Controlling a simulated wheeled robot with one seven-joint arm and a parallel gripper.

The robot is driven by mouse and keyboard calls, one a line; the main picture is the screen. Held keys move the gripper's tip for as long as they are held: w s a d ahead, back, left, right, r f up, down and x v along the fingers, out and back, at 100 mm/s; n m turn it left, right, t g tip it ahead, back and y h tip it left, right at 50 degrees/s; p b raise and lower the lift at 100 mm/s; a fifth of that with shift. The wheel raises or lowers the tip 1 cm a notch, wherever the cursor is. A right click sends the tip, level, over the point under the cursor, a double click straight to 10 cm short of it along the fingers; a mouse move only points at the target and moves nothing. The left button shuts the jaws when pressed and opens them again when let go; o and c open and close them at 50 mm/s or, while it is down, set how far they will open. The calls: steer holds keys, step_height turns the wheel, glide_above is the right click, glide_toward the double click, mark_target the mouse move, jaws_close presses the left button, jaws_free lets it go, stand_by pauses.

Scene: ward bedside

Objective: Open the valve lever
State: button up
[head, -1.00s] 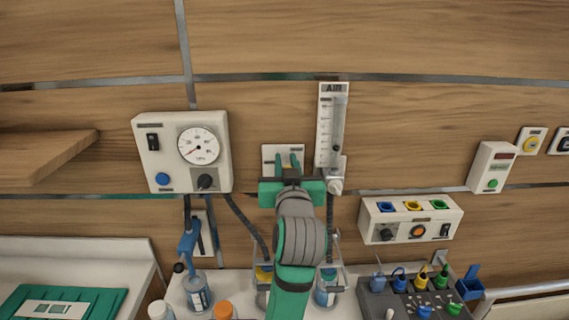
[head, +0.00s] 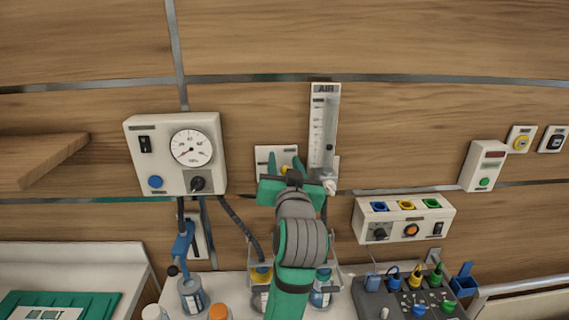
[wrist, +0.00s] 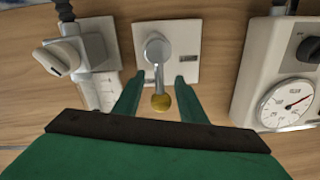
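The valve lever (wrist: 158,72) is a grey arm with a round hub and a yellow ball end (wrist: 160,102), mounted on a white wall plate (wrist: 196,44). In the head view the plate (head: 263,155) is partly hidden behind my gripper (head: 284,164), and a bit of the yellow end (head: 284,169) shows between the fingers. In the wrist view my gripper (wrist: 158,84) is open, with one green finger on each side of the lever. Gaps show between the lever and both fingers. I cannot tell how deep the fingers reach along it.
A gauge box (head: 148,175) is left of the plate and an AIR flowmeter (head: 323,115) is close on its right. A socket box (head: 393,231) is lower right. Bottles (head: 193,296) and a grey connector block (head: 385,296) are below. A wooden shelf (head: 40,160) juts out at left.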

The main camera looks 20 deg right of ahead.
steer(key=v, duration=1)
steer(key=shift+s, duration=0.3)
steer(key=shift+a, duration=0.15)
